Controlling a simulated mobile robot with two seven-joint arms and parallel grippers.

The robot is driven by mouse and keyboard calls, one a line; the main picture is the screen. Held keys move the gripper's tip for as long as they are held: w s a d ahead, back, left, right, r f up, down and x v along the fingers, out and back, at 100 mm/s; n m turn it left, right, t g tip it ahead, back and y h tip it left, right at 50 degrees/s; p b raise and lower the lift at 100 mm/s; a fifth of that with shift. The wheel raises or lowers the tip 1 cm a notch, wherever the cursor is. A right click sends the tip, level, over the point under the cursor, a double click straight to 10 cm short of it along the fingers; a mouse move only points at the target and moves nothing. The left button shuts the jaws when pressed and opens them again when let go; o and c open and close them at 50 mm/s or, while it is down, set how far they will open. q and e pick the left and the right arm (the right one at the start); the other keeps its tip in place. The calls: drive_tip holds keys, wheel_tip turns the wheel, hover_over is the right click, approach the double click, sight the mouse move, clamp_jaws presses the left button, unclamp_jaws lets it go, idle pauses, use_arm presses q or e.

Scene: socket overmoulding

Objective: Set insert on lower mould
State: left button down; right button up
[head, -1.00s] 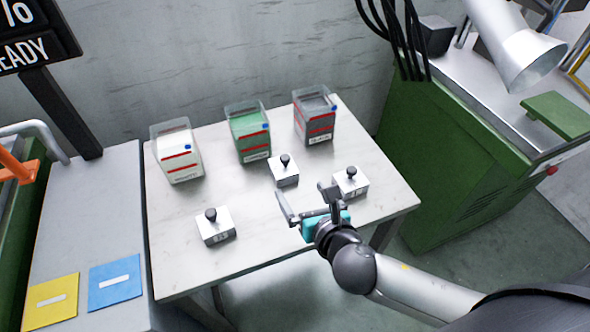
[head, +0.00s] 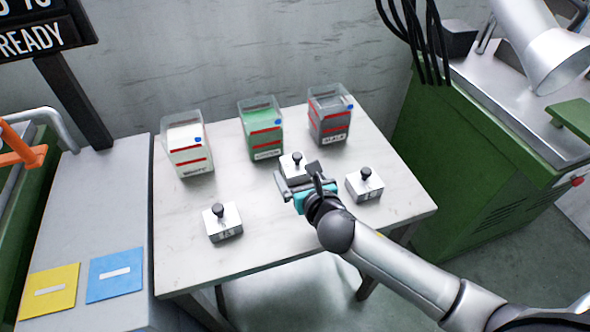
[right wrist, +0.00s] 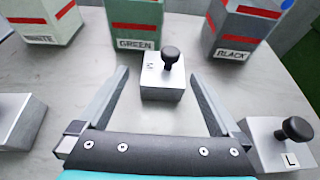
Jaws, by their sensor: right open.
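Three silver blocks with black knobs stand on the white table (head: 262,240). The middle block (head: 291,163), marked M in the right wrist view (right wrist: 162,90), stands in front of the green bin. The block marked L (right wrist: 280,140) is to its right and also shows in the head view (head: 364,187). The third block (head: 224,228) is at the front left; its label is too small to read surely. My right gripper (head: 297,178) is open and empty, its fingers (right wrist: 160,75) pointing toward the M block, one on either side. I cannot identify the lower mould. My left gripper is out of view.
Bins labelled white (head: 188,150), green (head: 262,130) and black (head: 329,118) stand along the table's back. A grey bench (head: 110,225) with yellow (head: 52,291) and blue (head: 116,273) pads is at left. A green cabinet (head: 470,160) stands right.

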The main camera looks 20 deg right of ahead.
sight(297, 169)
drive_tip(key=b+x, duration=0.1)
drive_tip(key=x, duration=0.2)
drive_tip(key=shift+w+d+f+b, duration=0.2)
drive_tip(key=shift+d+f+b, duration=0.1)
drive_tip(key=shift+b, duration=0.1)
drive_tip(key=shift+w+f, duration=0.2)
drive_tip(key=shift+w, duration=0.45)
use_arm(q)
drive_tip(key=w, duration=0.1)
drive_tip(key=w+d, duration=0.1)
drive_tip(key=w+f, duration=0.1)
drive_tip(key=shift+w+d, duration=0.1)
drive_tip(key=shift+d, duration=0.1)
use_arm(e)
drive_tip(key=shift+c, duration=0.4)
clamp_jaws()
drive_tip(key=shift+a+r, duration=0.1)
